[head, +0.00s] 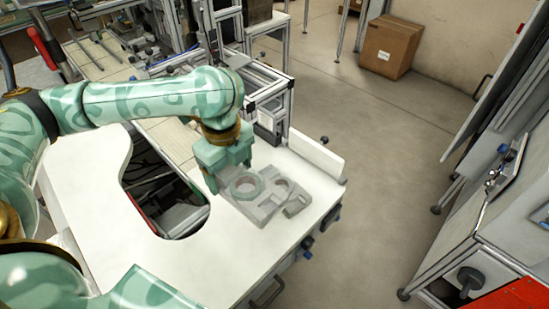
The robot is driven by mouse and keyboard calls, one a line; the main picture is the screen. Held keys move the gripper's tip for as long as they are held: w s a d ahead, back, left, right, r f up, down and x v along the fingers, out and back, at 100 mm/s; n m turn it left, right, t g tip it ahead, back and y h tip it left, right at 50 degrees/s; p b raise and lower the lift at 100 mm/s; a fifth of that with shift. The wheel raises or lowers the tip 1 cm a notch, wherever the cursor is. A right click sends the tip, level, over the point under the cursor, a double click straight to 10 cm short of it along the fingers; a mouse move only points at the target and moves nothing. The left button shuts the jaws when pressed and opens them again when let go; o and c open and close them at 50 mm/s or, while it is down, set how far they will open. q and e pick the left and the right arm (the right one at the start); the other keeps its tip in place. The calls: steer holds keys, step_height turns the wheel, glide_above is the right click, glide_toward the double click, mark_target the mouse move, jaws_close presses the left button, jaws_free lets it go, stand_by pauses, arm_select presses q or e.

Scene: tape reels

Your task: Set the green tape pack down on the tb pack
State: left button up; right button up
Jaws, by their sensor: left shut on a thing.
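The green tape pack (246,196) shows as a pale grey-green ring at the left end of a grey fixture (266,213) on the white table. My left gripper (230,180) comes down over the ring from behind and to the left, shut on its edge. The ring is at or just above the fixture; I cannot tell whether it touches. A second, greyer round part (279,187) lies to the right on the fixture. I cannot make out which part is the tb pack; it may be hidden under the green ring. My right gripper is out of view.
The white table (190,262) has a curved cutout left of the fixture and free room in front. A low white panel (316,157) stands along its back right edge. Aluminium frames (268,92) stand behind. A cardboard box (390,47) is on the floor far off.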

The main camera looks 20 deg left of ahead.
arm_select(q)
steer(key=w+d+f+b, duration=0.1)
steer(key=w+f+b, duration=0.2)
steer(key=w, duration=0.4)
steer(key=b, duration=0.3)
glide_above(270, 176)
steer(key=f, duration=0.5)
steer(key=shift+s+a+f, duration=0.2)
steer(key=shift+s+f, duration=0.05)
steer(key=shift+s, duration=0.1)
steer(key=shift+w+d+f, duration=0.1)
steer(key=shift+w+f, duration=0.25)
steer(key=shift+f, duration=0.05)
step_height(270, 176, down, 3)
steer(key=shift+w+f+b, duration=0.1)
steer(key=shift+f+b, duration=0.05)
steer(key=shift+b, duration=0.8)
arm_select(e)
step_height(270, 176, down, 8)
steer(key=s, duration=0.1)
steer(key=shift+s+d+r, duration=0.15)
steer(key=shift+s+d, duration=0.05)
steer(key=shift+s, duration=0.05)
arm_select(q)
steer(key=o, duration=1.1)
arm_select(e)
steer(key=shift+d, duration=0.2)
